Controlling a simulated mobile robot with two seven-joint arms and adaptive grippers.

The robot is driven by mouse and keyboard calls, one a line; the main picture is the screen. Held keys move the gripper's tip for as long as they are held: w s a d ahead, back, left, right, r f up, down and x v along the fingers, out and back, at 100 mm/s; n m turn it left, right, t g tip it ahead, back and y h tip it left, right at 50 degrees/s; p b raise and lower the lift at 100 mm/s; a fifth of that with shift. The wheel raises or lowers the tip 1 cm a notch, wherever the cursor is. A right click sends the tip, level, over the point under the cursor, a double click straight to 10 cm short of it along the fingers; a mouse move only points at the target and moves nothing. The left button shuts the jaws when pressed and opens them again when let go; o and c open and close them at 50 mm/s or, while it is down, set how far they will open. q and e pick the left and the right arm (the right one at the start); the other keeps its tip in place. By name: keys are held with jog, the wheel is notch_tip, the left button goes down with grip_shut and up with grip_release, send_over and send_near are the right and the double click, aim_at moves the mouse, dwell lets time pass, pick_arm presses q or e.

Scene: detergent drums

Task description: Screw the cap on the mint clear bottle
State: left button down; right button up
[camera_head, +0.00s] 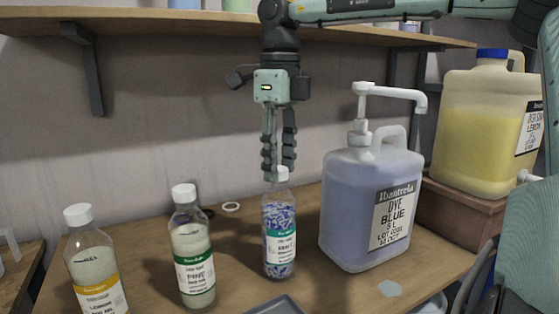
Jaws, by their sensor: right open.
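A clear bottle (279,213) with blue-and-white contents and a teal-green label stands upright on the wooden bench. I take it for the mint clear bottle, but its label is too small to read surely. A white cap (281,174) is at its mouth; I cannot tell how far it is seated. My right gripper (278,163) points straight down above this bottle, open, with its fingertips at about cap height. Whether the fingers touch the cap is unclear. My left gripper is not in view.
White-capped bottles stand left: one green-labelled (192,250), one yellow-labelled (93,268). A blue dye jug (345,210) with a pump stands close right. A yellow jug (470,130) sits on a brown block (460,215). A white ring (231,207) lies behind. A shelf (180,24) runs above.

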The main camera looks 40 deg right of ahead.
grip_shut()
jog(key=shift+f, duration=0.1)
jog(key=shift+f+m+b, duration=0.1)
jog(key=shift+m+b, duration=0.25)
jog(key=shift+m, duration=0.75)
jog(key=m, duration=0.3)
jog(key=shift+s+a+m+b, duration=0.1)
jog(key=shift+m+b, duration=0.2)
jog(key=shift+m, duration=0.1)
jog(key=m+b, duration=0.1)
jog(key=m, duration=0.2)
jog(key=shift+f, duration=0.1)
jog(key=m, duration=0.2)
jog(key=shift+a+m, duration=0.1)
jog(key=shift+m, duration=0.2)
